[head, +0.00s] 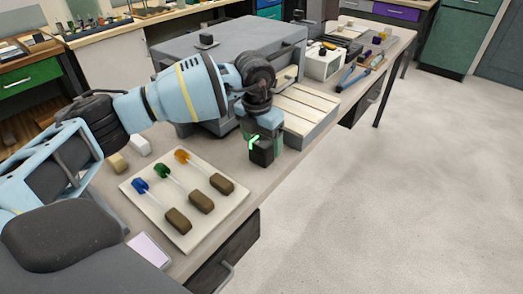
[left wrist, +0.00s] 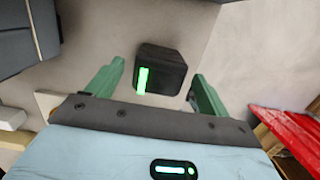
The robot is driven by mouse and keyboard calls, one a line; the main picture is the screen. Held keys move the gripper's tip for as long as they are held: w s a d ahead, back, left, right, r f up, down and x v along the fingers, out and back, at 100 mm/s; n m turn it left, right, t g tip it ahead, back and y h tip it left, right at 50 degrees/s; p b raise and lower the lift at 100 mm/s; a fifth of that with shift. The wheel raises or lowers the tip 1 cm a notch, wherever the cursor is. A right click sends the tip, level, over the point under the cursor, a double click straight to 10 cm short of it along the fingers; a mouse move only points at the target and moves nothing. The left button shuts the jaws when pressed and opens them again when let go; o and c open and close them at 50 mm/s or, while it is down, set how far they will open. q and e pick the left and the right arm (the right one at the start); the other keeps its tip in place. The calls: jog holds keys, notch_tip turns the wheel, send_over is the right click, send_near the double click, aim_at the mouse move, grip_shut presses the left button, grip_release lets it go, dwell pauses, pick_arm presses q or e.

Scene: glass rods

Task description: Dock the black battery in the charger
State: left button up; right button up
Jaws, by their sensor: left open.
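A black block with a bright green strip, which looks like the black battery (head: 262,153), sits near the table's front edge in the head view. In the left wrist view the battery (left wrist: 170,68) is between the two green fingers, with a gap on each side. My left gripper (head: 263,134) is over it, pointing down; its fingers (left wrist: 158,69) are open and not closed on it. A white box (head: 318,65) with dark parts on top stands farther along the table; I cannot tell for sure whether it is the charger. My right gripper is not in view.
A large grey machine (head: 222,62) stands behind the battery, with a pale slatted tray (head: 301,108) beside it. A white board (head: 158,211) with several coloured-tipped glass rods lies nearer. Open floor is on the right.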

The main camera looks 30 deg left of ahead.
pick_arm(q)
jog(key=shift+w+f, duration=0.15)
jog(key=shift+f, duration=0.55)
jog(key=shift+w+f, duration=0.1)
jog(key=shift+f, duration=0.6)
jog(key=c, duration=1.4)
jog(key=shift+r, duration=0.1)
